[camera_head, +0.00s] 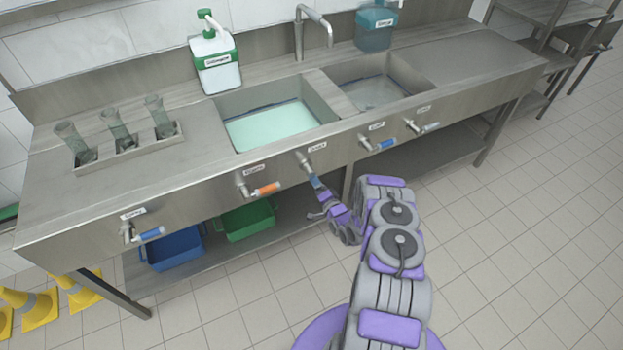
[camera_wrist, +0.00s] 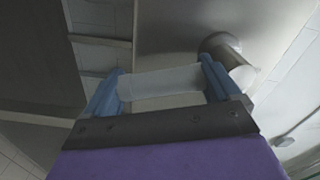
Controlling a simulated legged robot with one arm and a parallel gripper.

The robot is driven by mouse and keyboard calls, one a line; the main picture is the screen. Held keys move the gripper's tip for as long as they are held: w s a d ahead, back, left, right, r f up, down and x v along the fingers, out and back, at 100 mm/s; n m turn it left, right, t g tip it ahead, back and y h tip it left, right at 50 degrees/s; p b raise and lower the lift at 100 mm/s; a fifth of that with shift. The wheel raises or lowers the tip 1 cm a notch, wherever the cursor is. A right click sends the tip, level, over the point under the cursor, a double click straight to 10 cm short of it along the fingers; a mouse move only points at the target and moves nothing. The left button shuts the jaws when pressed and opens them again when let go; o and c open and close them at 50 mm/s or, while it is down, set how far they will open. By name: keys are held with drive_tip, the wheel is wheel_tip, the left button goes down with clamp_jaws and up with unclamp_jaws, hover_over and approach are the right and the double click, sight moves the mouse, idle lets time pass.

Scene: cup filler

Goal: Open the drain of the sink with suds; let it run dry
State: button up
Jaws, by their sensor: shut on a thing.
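The left sink basin (camera_head: 272,126) holds pale green liquid. The right basin (camera_head: 372,92) holds a shallow, greyish, cloudy liquid; I cannot tell for certain which one has suds. My gripper (camera_head: 316,184) is at the counter's front panel, at the valve (camera_head: 305,163) below the left basin's right end. In the wrist view its two blue fingers (camera_wrist: 162,72) are closed around a pale grey lever handle (camera_wrist: 160,84). The handle runs across between the fingers towards a metal valve stem (camera_wrist: 224,46). Neither drain hole can be made out.
Other valves on the front panel have an orange handle (camera_head: 266,188), blue handles (camera_head: 151,234) (camera_head: 386,144) and a grey one (camera_head: 431,127). Blue (camera_head: 172,252) and green (camera_head: 246,220) bins stand on the lower shelf. The floor on the right is clear.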

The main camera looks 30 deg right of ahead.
drive_tip(key=shift+s+a+f+m, duration=0.1)
drive_tip(key=shift+a+f+m, duration=0.1)
drive_tip(key=shift+m, duration=0.5)
drive_tip(key=shift+a+f+m+p, duration=0.1)
drive_tip(key=shift+a+m+p, duration=0.2)
drive_tip(key=shift+a+m, duration=0.25)
drive_tip(key=o, duration=1.2)
drive_tip(key=shift+d, duration=0.2)
drive_tip(key=s+p, duration=0.3)
drive_tip(key=s, duration=1.4)
